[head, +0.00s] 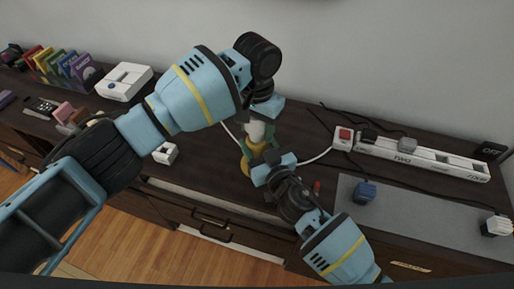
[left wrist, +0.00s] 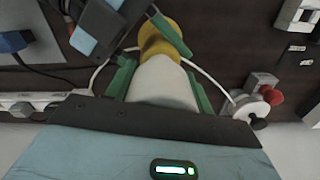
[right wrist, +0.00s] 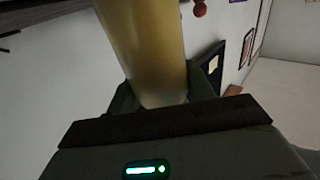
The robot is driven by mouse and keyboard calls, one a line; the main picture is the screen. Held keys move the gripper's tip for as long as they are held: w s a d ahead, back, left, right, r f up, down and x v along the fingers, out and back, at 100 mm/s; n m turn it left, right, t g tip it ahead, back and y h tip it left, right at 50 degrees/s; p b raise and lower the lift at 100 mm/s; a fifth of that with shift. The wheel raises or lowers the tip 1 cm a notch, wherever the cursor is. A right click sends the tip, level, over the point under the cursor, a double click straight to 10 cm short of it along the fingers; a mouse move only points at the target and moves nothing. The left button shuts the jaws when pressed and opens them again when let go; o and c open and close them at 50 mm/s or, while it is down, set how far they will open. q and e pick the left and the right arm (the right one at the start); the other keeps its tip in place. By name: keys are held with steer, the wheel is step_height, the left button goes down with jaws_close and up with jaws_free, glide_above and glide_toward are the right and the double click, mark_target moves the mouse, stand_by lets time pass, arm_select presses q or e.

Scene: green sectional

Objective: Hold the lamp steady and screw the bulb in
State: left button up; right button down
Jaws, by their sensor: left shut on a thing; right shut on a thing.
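The yellow lamp (head: 246,166) is at the middle of the dark cabinet top in the head view, largely hidden by my grippers. My right gripper (head: 262,160) is shut on its yellow body, which fills the space between the fingers in the right wrist view (right wrist: 145,45). My left gripper (head: 258,132) comes from above and is shut on the white bulb (head: 255,130). In the left wrist view the bulb (left wrist: 164,82) lies between green fingers, in line with the yellow lamp (left wrist: 158,40). The joint is too hidden to tell how far in the bulb sits.
A white power strip (head: 400,156) with a red switch lies at right. A white cable runs beside the lamp. A small white box (head: 165,153) and coloured cases (head: 60,66) are left.

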arm_select(q)
steer(key=m, duration=0.7)
steer(key=o, duration=1.1)
steer(key=shift+c, duration=0.2)
steer(key=shift+r, duration=2.25)
steer(key=shift+o, duration=0.5)
step_height(320, 180, up, 9)
steer(key=n, duration=0.9)
steer(key=shift+w+f, duration=0.1)
steer(key=shift+f, duration=0.05)
steer(key=shift+r+n, duration=0.55)
steer(key=shift+n, duration=0.05)
